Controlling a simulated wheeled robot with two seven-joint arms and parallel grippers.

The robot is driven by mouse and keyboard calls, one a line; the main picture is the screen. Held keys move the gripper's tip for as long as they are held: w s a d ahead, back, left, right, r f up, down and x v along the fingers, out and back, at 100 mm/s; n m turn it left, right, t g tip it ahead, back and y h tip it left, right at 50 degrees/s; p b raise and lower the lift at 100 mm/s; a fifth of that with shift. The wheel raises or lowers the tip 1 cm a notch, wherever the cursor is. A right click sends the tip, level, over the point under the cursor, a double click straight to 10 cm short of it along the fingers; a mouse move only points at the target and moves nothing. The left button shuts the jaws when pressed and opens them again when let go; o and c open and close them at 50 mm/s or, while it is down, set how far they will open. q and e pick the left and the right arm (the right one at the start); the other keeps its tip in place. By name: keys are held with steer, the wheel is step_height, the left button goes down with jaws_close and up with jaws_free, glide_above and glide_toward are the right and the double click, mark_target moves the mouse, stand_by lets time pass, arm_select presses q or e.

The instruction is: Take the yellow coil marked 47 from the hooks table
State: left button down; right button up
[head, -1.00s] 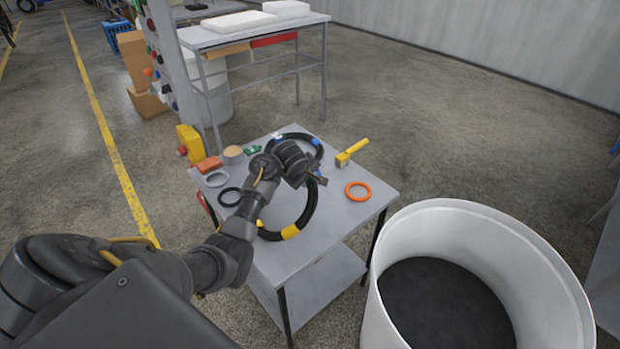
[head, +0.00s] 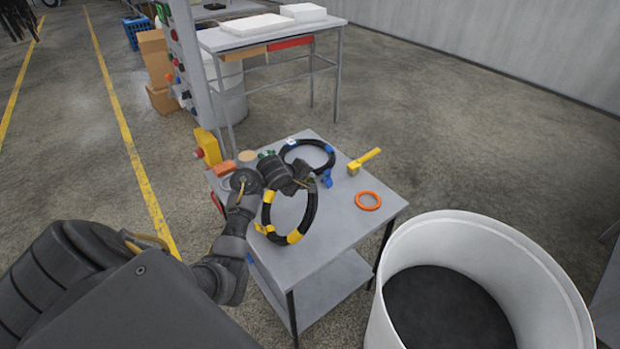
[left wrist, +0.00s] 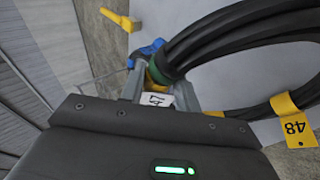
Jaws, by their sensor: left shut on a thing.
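A black coil with yellow bands (head: 308,212) shows below my left gripper (head: 301,182) in the head view. The left gripper is shut on a black hose bundle (left wrist: 200,45) in the left wrist view, with a green and a yellow wrap at the fingers. A white label reading 47 (left wrist: 157,99) sits between the fingers (left wrist: 160,84). A yellow tag reading 48 (left wrist: 293,126) hangs on a black hose at the right; I cannot tell whether that hose belongs to the held coil. The hooks table (head: 345,228) is below. The right gripper is out of view.
A black coil with blue bands (head: 326,150) lies behind the gripper. An orange ring (head: 368,201), a yellow-handled tool (head: 366,159) and an orange block (head: 225,168) are on the table. A large white tub (head: 540,262) with a dark inside stands at the right.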

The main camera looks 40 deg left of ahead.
arm_select(q)
step_height(320, 180, up, 8)
steer(key=s+a+t+p, duration=0.1)
steer(key=s+p, duration=0.1)
steer(key=shift+a+r+h, duration=0.15)
steer(key=shift+h, duration=0.15)
stand_by(0.7)
stand_by(0.8)
steer(key=shift+w+r, duration=0.1)
